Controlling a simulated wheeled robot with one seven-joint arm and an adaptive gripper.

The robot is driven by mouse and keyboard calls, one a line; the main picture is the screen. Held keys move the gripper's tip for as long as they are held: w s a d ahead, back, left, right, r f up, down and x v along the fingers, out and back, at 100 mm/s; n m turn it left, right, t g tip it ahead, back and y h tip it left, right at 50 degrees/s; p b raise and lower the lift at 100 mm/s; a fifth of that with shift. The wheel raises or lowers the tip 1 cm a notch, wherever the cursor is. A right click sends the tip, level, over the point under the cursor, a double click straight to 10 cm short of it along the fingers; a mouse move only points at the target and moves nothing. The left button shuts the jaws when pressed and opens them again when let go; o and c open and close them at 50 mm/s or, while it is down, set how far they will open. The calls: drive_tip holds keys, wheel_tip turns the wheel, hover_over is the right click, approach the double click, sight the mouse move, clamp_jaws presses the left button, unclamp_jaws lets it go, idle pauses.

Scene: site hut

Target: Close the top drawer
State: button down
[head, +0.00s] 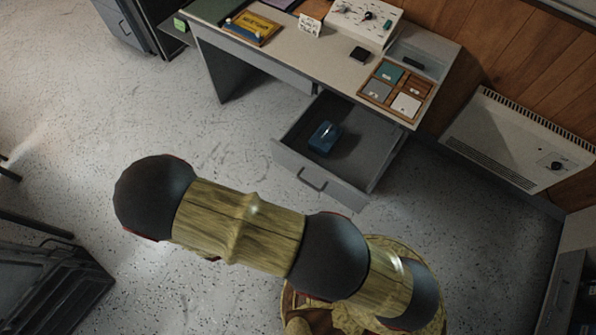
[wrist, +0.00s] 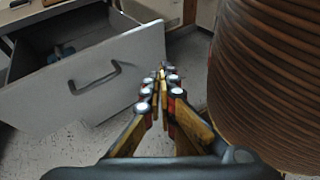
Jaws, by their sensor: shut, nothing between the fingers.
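The desk's drawer (head: 318,182) is pulled far out and open in the head view, with a blue object (head: 324,137) lying inside. Its grey front has a dark bar handle, which shows in the wrist view (wrist: 88,78). My gripper (wrist: 160,75) is shut and empty in the wrist view. Its fingertips are beside the right end of the drawer front (wrist: 130,65), and I cannot tell whether they touch it. In the head view my arm crosses in front of the drawer and the gripper is hidden.
The desk (head: 330,52) carries a tray of square pieces (head: 377,88), a white box with knobs (head: 365,17) and a yellow book (head: 252,28). A white heater (head: 515,140) stands at the right wall. Speckled floor is clear left of the drawer. A ribbed brown cylinder (wrist: 265,80) fills the wrist view's right.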

drive_tip(key=w+a+f+n+t, duration=0.2)
drive_tip(key=w+f+n+t, duration=0.2)
drive_tip(key=f+n+t, duration=0.25)
drive_tip(key=t+y, duration=0.2)
drive_tip(key=t, duration=0.2)
approach(305, 164)
drive_tip(key=shift+n+g, duration=0.25)
drive_tip(key=shift+n, duration=0.2)
drive_tip(key=b+x, duration=0.3)
drive_tip(key=x, duration=0.4)
drive_tip(key=shift+a, duration=0.15)
drive_tip(key=shift+w, duration=0.15)
